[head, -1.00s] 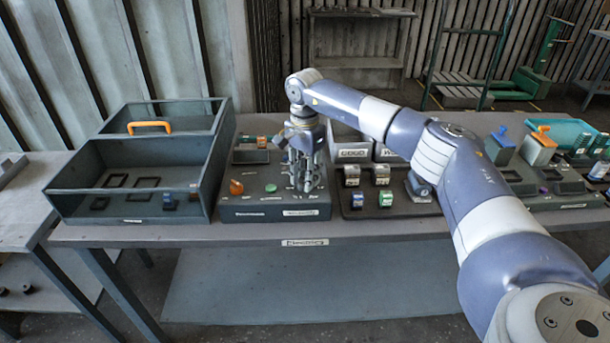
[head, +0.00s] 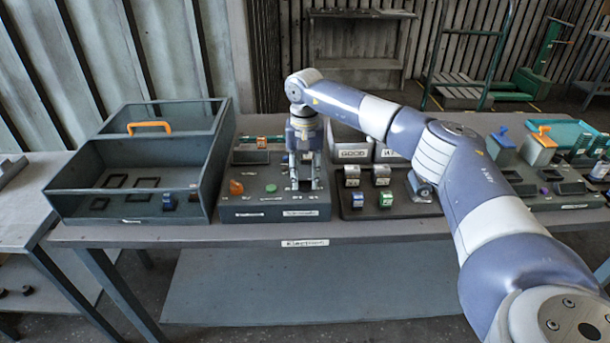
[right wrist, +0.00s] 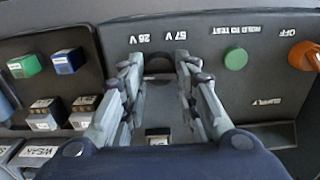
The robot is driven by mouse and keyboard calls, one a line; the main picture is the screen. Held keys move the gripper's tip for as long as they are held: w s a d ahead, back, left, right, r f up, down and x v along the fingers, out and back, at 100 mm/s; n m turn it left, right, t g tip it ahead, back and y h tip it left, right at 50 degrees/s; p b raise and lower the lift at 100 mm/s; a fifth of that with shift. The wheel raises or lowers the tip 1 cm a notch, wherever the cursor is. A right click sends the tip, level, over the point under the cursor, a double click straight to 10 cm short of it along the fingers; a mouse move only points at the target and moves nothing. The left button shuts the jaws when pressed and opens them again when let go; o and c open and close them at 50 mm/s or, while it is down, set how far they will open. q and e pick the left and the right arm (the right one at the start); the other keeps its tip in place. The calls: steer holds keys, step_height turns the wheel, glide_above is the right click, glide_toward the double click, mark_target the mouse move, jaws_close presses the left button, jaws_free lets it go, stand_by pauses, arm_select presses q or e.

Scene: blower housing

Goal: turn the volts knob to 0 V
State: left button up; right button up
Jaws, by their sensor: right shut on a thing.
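My right gripper (head: 305,186) points down over the front right part of the dark test panel (head: 250,213). In the right wrist view, its two fingers (right wrist: 160,72) are shut on the dark volts knob (right wrist: 159,64), one on either side. Voltage labels (right wrist: 151,39) are printed beside the knob on the panel face and appear upside down. The knob's pointer is hidden between the fingers, so its setting cannot be read. My left gripper is not in view.
An orange knob (head: 236,187) and a green button (head: 271,188) sit left of the gripper on the panel. A dark tray with several small blocks (head: 358,200) stands close on the right.

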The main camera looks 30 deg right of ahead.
stand_by(0.3)
steer(key=o, duration=1.1)
step_height(320, 180, up, 12)
stand_by(0.4)
